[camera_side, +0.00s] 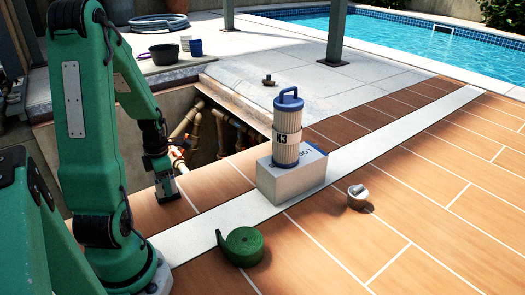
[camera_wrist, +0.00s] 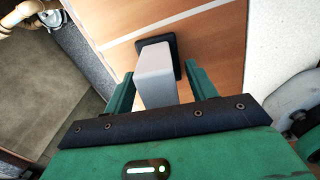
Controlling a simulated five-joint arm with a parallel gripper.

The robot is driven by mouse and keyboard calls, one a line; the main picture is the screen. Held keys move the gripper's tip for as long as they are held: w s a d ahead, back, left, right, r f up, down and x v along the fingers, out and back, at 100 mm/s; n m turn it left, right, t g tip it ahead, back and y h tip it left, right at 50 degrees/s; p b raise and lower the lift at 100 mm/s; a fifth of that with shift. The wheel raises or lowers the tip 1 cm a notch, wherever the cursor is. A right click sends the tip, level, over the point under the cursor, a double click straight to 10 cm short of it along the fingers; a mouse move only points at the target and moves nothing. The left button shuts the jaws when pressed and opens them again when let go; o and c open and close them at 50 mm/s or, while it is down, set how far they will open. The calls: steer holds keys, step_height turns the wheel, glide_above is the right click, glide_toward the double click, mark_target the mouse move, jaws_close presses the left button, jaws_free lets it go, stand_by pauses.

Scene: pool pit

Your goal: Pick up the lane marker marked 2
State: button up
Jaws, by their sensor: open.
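A pale grey block-shaped post on a black square base (camera_wrist: 155,75) stands on the orange tiles. It could be the lane marker, but no number shows on it in either view. In the side view its lower part and dark base (camera_side: 166,190) show beneath my gripper (camera_side: 157,160), close to the pit edge. In the wrist view my gripper (camera_wrist: 160,72) is open, with one green finger on each side of the post.
An open pit with pipes (camera_side: 205,125) lies right behind the post. A filter cartridge marked K3 (camera_side: 287,135) stands on a white box (camera_side: 290,185) to the right. A green roll (camera_side: 241,247) and a metal fitting (camera_side: 357,196) lie on the tiles.

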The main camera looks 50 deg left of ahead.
steer(key=shift+f, duration=0.65)
steer(key=shift+c, duration=0.5)
steer(key=c, duration=1.1)
